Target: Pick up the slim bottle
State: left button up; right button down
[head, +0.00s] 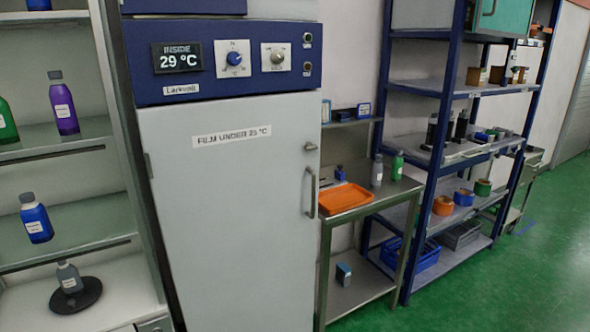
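Several bottles show in the head view, and I cannot tell for sure which one is the slim bottle. On the left shelves stand a tall purple bottle (64,108), a green bottle (6,122) cut by the picture edge, and a blue bottle (36,220). Below them a grey bottle (69,278) stands on a black round disc (88,299). On the steel side table (372,204) a slender grey bottle (377,171) and a green bottle (398,166) stand upright side by side. Neither of my grippers is in view.
A tall grey cabinet (225,240) with its door shut stands in the middle; its display (177,58) reads inside 29 °C. An orange tray (345,198) lies on the side table. Blue racking (459,90) stands at right. Green floor (520,275) is clear at lower right.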

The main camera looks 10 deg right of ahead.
aim_at(397, 161)
jog(key=i+l, duration=0.2)
jog(key=l, duration=0.15)
jog(key=i+l, duration=0.25)
jog(key=i+l+u, duration=0.1)
jog(key=l, duration=0.35)
jog(key=i+l, duration=0.5)
jog(key=l, duration=0.25)
jog(key=i+l+u, duration=0.1)
jog(key=l, duration=0.25)
jog(key=i+l, duration=0.4)
jog(key=l, duration=0.15)
jog(key=i+l, duration=0.4)
jog(key=l, duration=0.15)
jog(key=i+l, duration=0.4)
jog(key=i+l+u, duration=0.05)
jog(key=l, duration=0.05)
